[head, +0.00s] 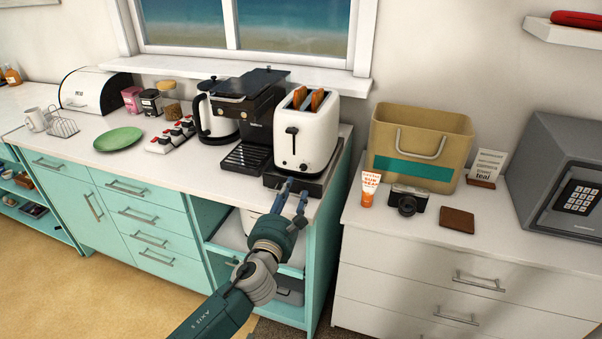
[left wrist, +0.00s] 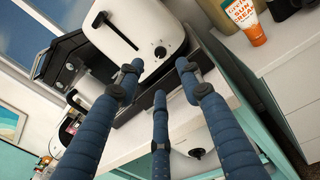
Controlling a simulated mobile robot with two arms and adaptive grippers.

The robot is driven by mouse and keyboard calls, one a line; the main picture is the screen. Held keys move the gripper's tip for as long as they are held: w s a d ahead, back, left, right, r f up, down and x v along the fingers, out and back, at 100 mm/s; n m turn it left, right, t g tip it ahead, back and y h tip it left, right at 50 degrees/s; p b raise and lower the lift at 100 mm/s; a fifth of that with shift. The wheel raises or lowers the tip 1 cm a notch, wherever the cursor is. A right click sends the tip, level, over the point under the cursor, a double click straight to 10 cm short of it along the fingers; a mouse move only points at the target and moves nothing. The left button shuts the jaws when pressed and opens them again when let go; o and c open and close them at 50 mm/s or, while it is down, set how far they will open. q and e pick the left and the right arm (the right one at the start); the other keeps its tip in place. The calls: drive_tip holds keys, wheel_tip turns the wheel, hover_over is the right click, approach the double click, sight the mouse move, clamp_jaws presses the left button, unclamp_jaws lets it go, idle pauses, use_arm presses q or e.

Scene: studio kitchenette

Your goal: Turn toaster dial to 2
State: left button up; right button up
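The white toaster (head: 313,138) stands at the right end of the counter with two slices of toast in its slots. Its front has a dark lever (head: 291,136) and, low down, a small dial (head: 304,167). In the left wrist view the toaster (left wrist: 140,35) is tilted, and the dial (left wrist: 160,52) shows just beyond the fingertips; its setting is too small to read. My left gripper (head: 293,190) is just in front of and below the dial. Its fingers (left wrist: 160,75) are spread and empty, apart from the toaster as far as I can tell. My right gripper is out of view.
A black coffee machine (head: 248,120) stands close left of the toaster. To the right, a lower white cabinet holds a sunscreen tube (head: 369,188), camera (head: 408,199), wallet (head: 457,219) and tan bin (head: 420,130). A gap separates the counter from this cabinet.

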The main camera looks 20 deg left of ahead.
sight(303, 168)
use_arm(q)
drive_tip(key=w, duration=1)
drive_tip(key=shift+w+a, duration=0.1)
drive_tip(key=shift+a, duration=0.15)
clamp_jaws()
